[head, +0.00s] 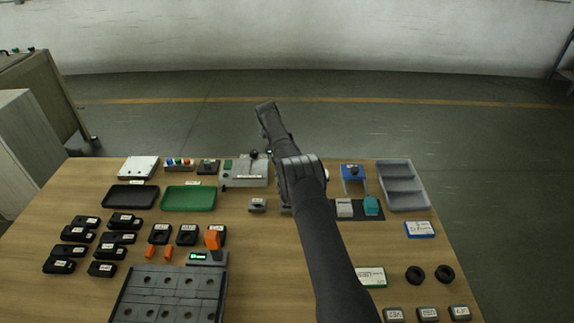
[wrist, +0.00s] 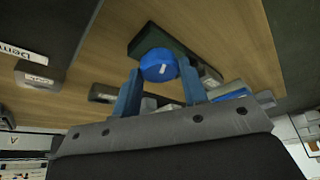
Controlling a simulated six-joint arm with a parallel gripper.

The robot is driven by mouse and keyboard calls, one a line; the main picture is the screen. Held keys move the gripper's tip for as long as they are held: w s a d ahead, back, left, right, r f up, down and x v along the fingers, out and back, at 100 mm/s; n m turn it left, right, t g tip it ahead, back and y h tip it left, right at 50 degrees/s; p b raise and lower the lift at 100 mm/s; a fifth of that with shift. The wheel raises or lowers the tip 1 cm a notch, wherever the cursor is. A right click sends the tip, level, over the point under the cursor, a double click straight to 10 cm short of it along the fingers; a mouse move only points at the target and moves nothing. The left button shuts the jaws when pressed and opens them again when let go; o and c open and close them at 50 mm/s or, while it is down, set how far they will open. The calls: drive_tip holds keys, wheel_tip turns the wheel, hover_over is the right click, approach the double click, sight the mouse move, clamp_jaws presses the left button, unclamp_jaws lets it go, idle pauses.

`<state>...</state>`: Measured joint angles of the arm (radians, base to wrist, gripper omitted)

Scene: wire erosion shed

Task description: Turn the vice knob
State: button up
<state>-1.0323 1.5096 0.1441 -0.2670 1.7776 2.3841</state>
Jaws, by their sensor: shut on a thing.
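The far parts of the fingertips are partly hidden by the knob. In the head view my own arm covers the middle of the bench, and I cannot make out the gripper or the knob there.
A green tray (head: 189,199) and a black tray (head: 131,197) lie left of my arm. A grey compartment tray (head: 402,186) and a blue-topped device (head: 353,172) stand to the right. Several black labelled blocks fill the left.

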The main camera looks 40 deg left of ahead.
idle(0.4)
drive_tip(key=o, duration=1)
drive_tip(key=shift+c, duration=0.2)
drive_tip(key=r, duration=0.4)
drive_tip(key=shift+w+d+r, duration=0.2)
drive_tip(key=shift+d+r, duration=0.2)
drive_tip(key=w+d+r, duration=0.4)
drive_tip(key=d+r, duration=0.2)
drive_tip(key=d, duration=0.4)
drive_tip(key=shift+a, duration=0.15)
